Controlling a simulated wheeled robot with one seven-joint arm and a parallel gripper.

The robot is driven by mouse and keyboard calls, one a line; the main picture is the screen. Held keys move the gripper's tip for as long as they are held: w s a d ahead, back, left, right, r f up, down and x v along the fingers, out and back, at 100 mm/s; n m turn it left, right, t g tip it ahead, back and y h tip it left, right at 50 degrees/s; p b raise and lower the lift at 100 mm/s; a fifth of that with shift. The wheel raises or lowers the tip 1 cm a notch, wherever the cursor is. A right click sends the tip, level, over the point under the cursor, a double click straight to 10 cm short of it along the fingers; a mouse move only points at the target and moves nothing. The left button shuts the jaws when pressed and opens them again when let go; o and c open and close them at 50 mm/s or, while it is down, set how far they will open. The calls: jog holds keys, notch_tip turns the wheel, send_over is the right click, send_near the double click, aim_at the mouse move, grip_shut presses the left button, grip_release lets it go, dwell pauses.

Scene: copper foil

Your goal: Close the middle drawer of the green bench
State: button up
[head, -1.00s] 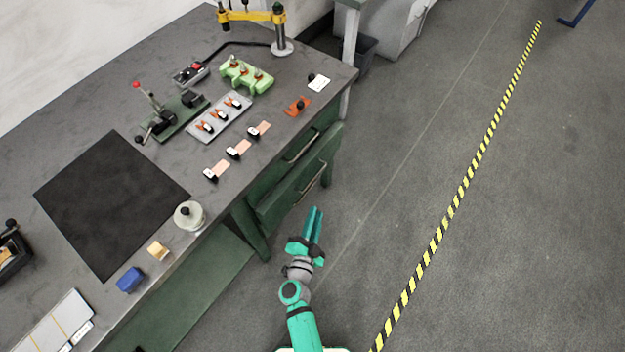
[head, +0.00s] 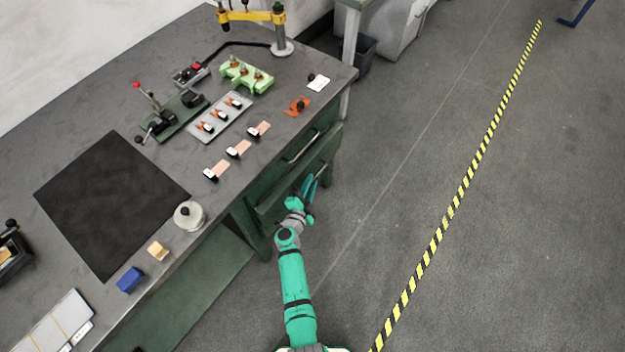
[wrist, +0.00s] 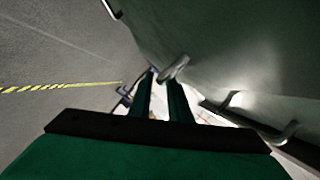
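The green bench (head: 258,244) has stacked drawers with metal bar handles on its right-hand face. The middle drawer (head: 272,205) is below the top drawer (head: 294,158), its front partly hidden by my gripper. How far it stands out is hard to tell. My gripper (head: 309,184) is at this drawer's front, by its handle (head: 321,171). In the wrist view, my two fingers (wrist: 160,80) are apart with a gap between them. A metal handle (wrist: 174,68) shows close to the tips; contact is unclear. Nothing is visibly held.
The bench top (head: 150,100) carries a black mat (head: 110,205), a green fixture block (head: 246,75) and several small parts. Open grey floor (head: 400,180) lies right of the drawers, with a yellow-black floor stripe (head: 465,180). A dark bin (head: 365,52) stands behind the bench.

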jog(key=shift+x, duration=1.25)
grip_shut()
jog(key=shift+w, duration=0.1)
